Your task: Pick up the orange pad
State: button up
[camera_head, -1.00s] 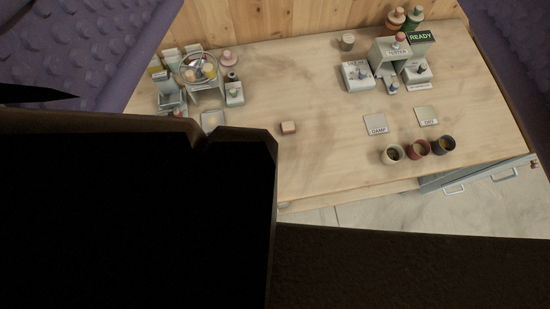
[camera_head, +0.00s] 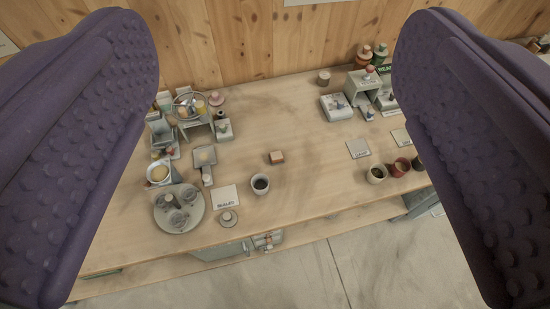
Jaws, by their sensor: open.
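A small orange-brown block (camera_head: 276,157), the thing that best fits the orange pad, lies alone near the middle of the wooden table (camera_head: 300,185). Its top is orange-brown, with a paler edge. My gripper (camera_head: 275,60) shows as two purple, studded fingers, one at each side of the picture. They are wide open with nothing between them. The block is seen through the gap, well beyond the fingers, and nothing covers it.
A dark-filled cup (camera_head: 260,184) and a pale labelled card (camera_head: 224,197) lie left of the block. A round grey tray (camera_head: 180,209) stands at front left. A grey device (camera_head: 363,88) and several cups are at right. A wooden wall (camera_head: 270,40) stands behind.

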aim_at(276, 157)
jog(key=j+u, duration=0.1)
jog(key=u, duration=0.4)
jog(key=l+z, duration=0.1)
jog(key=z, duration=0.4)
jog(key=i+l, duration=0.1)
jog(key=i, duration=0.45)
jog(key=i+l+u, duration=0.15)
jog(key=i, duration=0.35)
